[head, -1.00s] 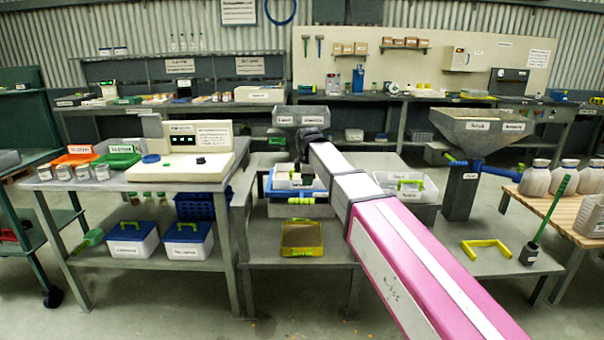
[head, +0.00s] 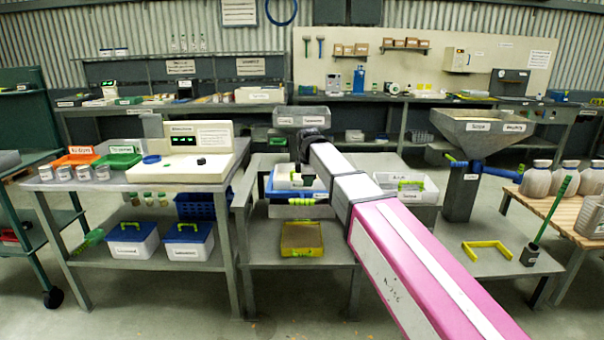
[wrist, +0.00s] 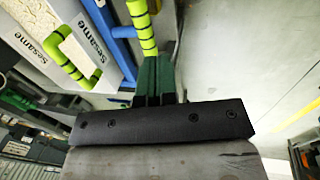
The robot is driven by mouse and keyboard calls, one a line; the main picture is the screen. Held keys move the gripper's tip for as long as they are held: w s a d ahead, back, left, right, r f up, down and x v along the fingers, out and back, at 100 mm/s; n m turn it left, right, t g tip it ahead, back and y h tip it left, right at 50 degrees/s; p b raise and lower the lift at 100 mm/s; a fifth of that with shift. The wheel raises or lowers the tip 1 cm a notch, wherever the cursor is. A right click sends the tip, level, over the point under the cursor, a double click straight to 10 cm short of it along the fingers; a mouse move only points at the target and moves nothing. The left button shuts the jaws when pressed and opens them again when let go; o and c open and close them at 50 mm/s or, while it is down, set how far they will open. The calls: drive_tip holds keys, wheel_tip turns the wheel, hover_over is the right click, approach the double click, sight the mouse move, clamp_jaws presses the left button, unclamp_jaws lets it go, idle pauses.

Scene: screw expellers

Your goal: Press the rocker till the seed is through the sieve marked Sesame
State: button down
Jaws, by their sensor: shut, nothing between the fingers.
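The sieve marked Sesame (wrist: 75,35) is a white box with a green handle, at the upper left of the wrist view. Pale seed (wrist: 22,32) shows in it. It sits on a blue frame (wrist: 122,45); in the head view the white box (head: 287,179) is on the blue frame too. A green bar with dark bands (wrist: 143,27), seemingly the rocker's handle, runs beside the frame; it also shows in the head view (head: 302,201). My gripper (wrist: 152,62) is shut and empty, its dark green fingertips at the bar's near end. I cannot tell whether they touch. My arm hides part of the stand.
A yellow tray (head: 302,239) lies on the shelf below. A grey hopper (head: 301,117) is behind my wrist. The left bench (head: 130,180) holds a console and jars.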

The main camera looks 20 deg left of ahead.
drive_tip(key=w+v, duration=0.1)
drive_tip(key=v, duration=0.4)
hover_over(312, 200)
drive_tip(key=s, duration=0.3)
drive_tip(key=shift+w+d, duration=0.1)
drive_tip(key=shift+d, duration=0.3)
drive_tip(key=x, duration=1.4)
